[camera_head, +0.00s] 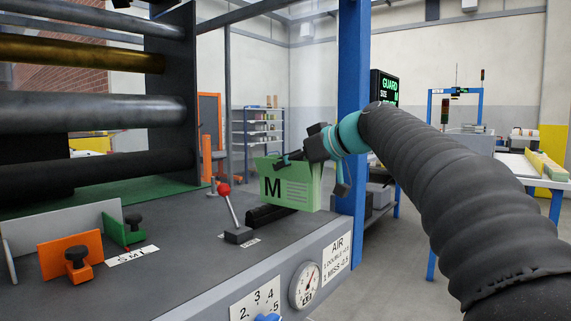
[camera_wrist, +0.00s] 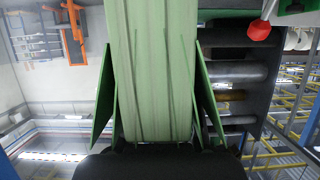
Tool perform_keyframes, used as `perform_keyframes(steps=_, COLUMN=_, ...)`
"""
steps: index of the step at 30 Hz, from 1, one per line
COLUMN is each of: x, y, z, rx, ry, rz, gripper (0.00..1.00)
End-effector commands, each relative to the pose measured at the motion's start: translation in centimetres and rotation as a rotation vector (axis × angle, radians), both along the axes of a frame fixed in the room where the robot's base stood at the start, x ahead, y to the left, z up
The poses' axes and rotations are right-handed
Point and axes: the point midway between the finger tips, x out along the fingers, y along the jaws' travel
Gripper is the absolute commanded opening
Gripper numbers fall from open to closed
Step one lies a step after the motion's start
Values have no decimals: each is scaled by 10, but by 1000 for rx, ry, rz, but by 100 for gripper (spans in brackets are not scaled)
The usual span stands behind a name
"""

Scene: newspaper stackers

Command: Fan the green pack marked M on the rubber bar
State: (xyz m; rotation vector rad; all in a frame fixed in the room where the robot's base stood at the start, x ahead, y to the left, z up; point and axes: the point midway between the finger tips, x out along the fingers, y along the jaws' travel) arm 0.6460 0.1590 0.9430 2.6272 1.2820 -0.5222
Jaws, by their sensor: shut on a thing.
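The green pack marked M (camera_head: 298,189) stands upright on its lower edge at the far right end of the machine's bench. The black rubber bar (camera_head: 262,214) lies at its foot; I cannot tell whether they touch. My gripper (camera_head: 290,160) is shut on the top of the pack. In the wrist view the green pack (camera_wrist: 152,75) shows edge-on as a pale band of pages. Two darker green panels flare out from its sides. A dark rounded shape covers the bottom of that view, and the fingertips are hidden there.
A lever with a red knob (camera_head: 224,189) stands just left of the bar. An orange guide (camera_head: 66,256) and a green guide (camera_head: 118,226) are on the bench at left. Large rollers (camera_head: 95,110) are behind. A blue post (camera_head: 352,110) rises beside the pack.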

Motion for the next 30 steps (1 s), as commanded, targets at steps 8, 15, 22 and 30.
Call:
perform_keyframes(steps=8, x=-5, y=-6, z=-2, rx=-1, ry=2, rz=1, gripper=0)
perform_keyframes(steps=15, x=-5, y=-7, z=-2, rx=-2, ry=3, rz=1, gripper=0)
perform_keyframes(steps=22, x=-4, y=-7, z=7, rx=-2, ry=2, rz=0, gripper=0)
perform_keyframes(steps=30, x=-5, y=-6, z=27, rx=-1, ry=1, rz=1, gripper=0)
